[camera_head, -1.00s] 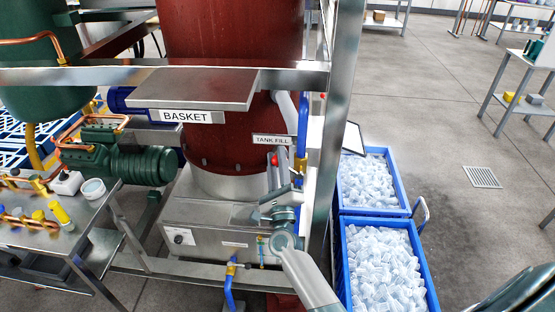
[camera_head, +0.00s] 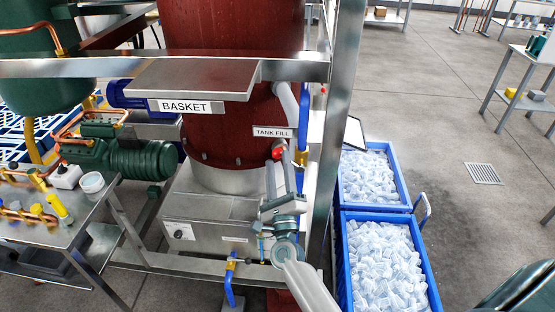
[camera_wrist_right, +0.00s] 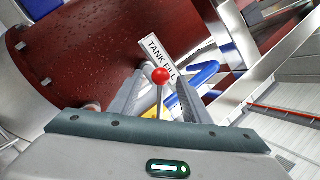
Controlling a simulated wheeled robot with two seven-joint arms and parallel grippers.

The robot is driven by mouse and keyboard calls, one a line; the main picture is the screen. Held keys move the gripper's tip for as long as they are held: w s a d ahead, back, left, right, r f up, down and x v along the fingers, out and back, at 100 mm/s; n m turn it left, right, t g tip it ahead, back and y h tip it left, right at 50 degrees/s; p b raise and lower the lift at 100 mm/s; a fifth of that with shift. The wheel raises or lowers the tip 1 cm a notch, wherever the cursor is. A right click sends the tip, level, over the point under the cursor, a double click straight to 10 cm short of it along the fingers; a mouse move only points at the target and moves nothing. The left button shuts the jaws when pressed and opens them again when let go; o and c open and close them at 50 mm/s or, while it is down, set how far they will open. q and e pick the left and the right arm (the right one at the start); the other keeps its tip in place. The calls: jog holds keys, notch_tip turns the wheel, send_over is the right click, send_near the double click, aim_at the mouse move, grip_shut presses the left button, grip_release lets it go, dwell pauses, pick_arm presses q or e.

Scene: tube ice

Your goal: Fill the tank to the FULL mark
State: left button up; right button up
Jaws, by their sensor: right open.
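The TANK FILL label (camera_head: 272,132) is on the dark red vessel, above a lever with a red ball knob (camera_head: 277,153). The red knob also shows in the right wrist view (camera_wrist_right: 160,75). My right gripper (camera_head: 279,166) is open just below the knob. In the wrist view its two fingers (camera_wrist_right: 159,88) stand on either side of the lever's thin stem, apart from it as far as I can tell. The grey metal tank (camera_head: 205,208) sits under the vessel. My right arm hides part of its right side, and no FULL mark is readable. My left gripper is out of view.
A metal frame post (camera_head: 334,130) stands close to the right of my gripper. Blue crates of tube ice (camera_head: 347,262) stand beyond it. The BASKET shelf (camera_head: 190,80) juts out at upper left. A yellow-handled valve with a blue hose (camera_head: 230,268) is below the tank.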

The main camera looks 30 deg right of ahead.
jog(key=b+v, duration=0.4)
jog(key=v, duration=0.9)
jog(key=shift+b, duration=0.35)
jog(key=shift+s, duration=0.15)
